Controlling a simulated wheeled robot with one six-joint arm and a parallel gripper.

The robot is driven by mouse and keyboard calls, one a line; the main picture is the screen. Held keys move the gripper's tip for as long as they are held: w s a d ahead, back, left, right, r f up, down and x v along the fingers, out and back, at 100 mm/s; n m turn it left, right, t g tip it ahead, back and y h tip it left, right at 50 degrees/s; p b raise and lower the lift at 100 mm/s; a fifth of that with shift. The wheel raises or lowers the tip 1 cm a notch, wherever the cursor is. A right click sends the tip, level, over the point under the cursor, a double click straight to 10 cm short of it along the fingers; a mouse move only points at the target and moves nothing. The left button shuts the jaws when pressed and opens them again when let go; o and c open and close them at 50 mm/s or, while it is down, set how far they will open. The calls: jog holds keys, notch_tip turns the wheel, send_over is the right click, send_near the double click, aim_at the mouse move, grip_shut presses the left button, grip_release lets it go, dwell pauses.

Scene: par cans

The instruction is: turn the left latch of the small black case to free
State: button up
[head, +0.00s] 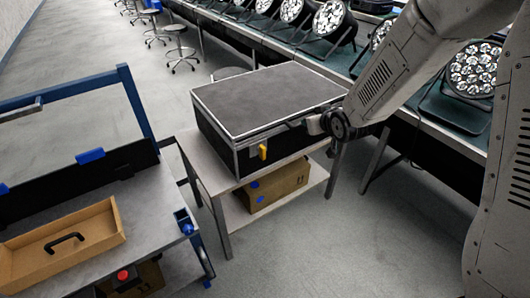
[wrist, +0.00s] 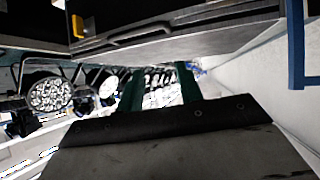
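The small black case (head: 268,98) sits closed on a small table, with a dark grey lid and bright metal edges. Its left latch (head: 262,152) is a yellow piece on the front face, looking upright. In the wrist view the yellow latch (wrist: 77,25) shows at the upper left, beside the case's dark front (wrist: 105,18). My gripper (head: 314,124) is at the right part of the case front, away from the left latch. In the wrist view its two green fingers (wrist: 160,88) stand apart with nothing between them. The right part of the case front is hidden behind my gripper.
The table (head: 216,180) has a lower shelf holding a cardboard box (head: 275,187). A long bench with several par cans (head: 333,18) runs behind. Floor in front is clear.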

jog(key=w+a+f+n+t+y, duration=0.2)
jog(key=a+f+y, duration=0.1)
jog(key=a+f, duration=0.55)
jog(key=t+y, duration=0.2)
jog(key=y, duration=0.2)
send_near(264, 151)
jog(key=x, duration=0.9)
jog(key=shift+w+a+f, duration=0.1)
jog(key=shift+w+a, duration=0.05)
jog(key=shift+w, duration=0.15)
grip_shut()
